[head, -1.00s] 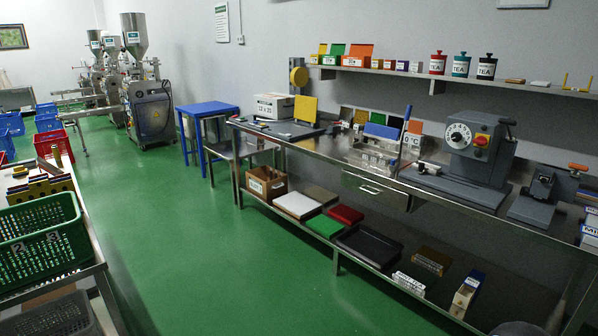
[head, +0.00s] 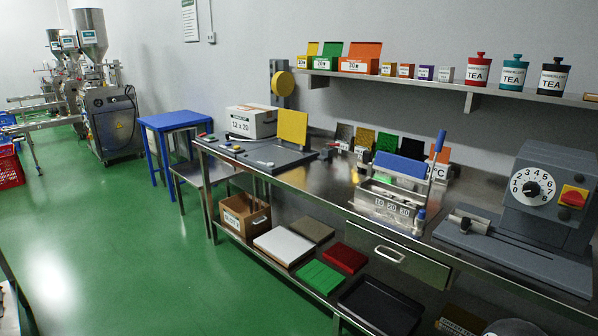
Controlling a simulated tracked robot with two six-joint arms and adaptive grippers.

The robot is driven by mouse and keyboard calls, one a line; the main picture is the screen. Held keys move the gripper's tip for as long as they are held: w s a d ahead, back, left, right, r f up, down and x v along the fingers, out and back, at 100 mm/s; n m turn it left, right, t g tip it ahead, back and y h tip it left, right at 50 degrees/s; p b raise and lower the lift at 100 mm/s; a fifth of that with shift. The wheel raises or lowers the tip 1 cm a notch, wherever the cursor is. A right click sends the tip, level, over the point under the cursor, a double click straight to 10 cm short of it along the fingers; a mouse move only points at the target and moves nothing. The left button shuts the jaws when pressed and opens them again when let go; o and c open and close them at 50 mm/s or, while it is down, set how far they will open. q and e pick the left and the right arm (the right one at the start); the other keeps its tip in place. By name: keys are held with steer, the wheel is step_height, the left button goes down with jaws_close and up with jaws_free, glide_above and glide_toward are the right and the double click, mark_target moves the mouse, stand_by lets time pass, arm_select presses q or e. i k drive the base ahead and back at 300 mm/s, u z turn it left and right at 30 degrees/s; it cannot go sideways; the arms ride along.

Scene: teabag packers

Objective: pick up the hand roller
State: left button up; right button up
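I cannot pick out the hand roller for certain. A small dark and reddish item (head: 330,151) lies on the steel workbench (head: 320,185), right of a dark grey tray (head: 268,160) with an upright yellow panel; it is too small to identify. A rack or sealer with a blue bar (head: 400,167) and an upright blue-handled lever stands on the middle of the bench. Neither of my grippers is in view.
A grey machine with a dial (head: 540,190) stands at the bench's right end. A shelf (head: 420,80) above holds tea canisters and coloured boxes. A blue table (head: 172,122) stands beyond the bench. The green floor (head: 130,235) on the left is clear.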

mark_target(368, 158)
steer(key=z, duration=0.05)
steer(key=i, duration=2.1)
steer(key=u, duration=2.65)
steer(key=i, duration=1.35)
steer(key=z, duration=1.3)
steer(key=i, duration=0.2)
steer(key=z, duration=1.95)
